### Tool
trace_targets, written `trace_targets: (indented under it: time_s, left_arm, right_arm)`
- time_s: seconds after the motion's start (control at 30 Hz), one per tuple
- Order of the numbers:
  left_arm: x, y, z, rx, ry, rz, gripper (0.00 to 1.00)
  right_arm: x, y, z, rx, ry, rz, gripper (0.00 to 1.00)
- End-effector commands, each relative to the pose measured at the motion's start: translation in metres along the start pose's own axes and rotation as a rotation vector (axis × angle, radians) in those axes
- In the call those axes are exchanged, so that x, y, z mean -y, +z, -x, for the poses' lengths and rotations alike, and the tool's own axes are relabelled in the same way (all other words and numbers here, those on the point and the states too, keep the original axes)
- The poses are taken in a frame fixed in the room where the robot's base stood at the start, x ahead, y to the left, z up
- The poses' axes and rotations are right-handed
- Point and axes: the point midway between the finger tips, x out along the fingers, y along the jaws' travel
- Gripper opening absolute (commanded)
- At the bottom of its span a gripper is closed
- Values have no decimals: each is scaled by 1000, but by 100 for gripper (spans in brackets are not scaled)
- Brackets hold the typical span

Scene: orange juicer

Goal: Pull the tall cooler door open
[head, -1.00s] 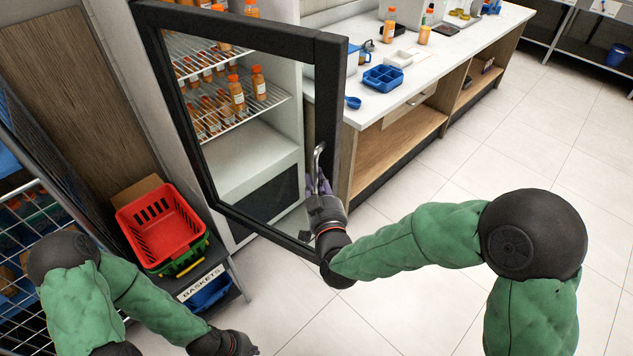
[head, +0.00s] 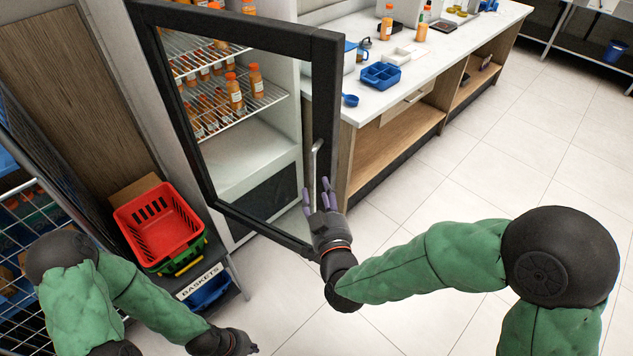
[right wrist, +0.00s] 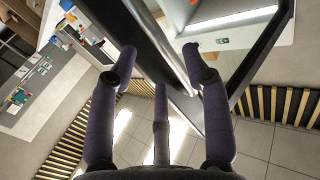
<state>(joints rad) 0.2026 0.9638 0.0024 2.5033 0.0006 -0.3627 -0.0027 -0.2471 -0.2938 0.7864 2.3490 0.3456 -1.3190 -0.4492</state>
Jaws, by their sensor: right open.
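The tall cooler's black-framed glass door (head: 328,110) stands ajar, swung out from the white cooler body. Its metal handle (head: 314,165) is a vertical bar on the right edge of the frame. My right gripper (head: 322,195) is open, its purple fingers spread just below and beside the handle, not closed around it. In the right wrist view the open fingers (right wrist: 160,95) point at the dark door frame (right wrist: 258,55). Whether a finger touches the handle I cannot tell. My left gripper (head: 245,347) hangs low at the bottom edge, away from the door, its fingers barely visible.
Orange juice bottles (head: 235,92) stand on the cooler's wire shelves. A red basket (head: 160,222) sits on a stand at the left, near a wire rack. A white counter (head: 410,85) with blue trays runs right behind the door. The tiled floor (head: 430,185) at the right is clear.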

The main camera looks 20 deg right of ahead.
Motion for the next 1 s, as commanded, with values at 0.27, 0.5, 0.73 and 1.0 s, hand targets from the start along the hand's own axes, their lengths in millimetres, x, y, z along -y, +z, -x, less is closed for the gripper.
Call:
trace_targets:
  time_s: [0.27,0.5,0.73,1.0]
  left_arm:
    - [0,0,0,0,0,0,0]
    - [0,0,0,0,0,0,0]
    - [0,0,0,0,0,0,0]
    - [0,0,0,0,0,0,0]
  right_arm:
    - [1,0,52,-2,-3,-1,49]
    - [0,0,68,-1,1,0,49]
    - [-1,0,70,0,2,0,49]
    - [0,0,69,0,2,0,49]
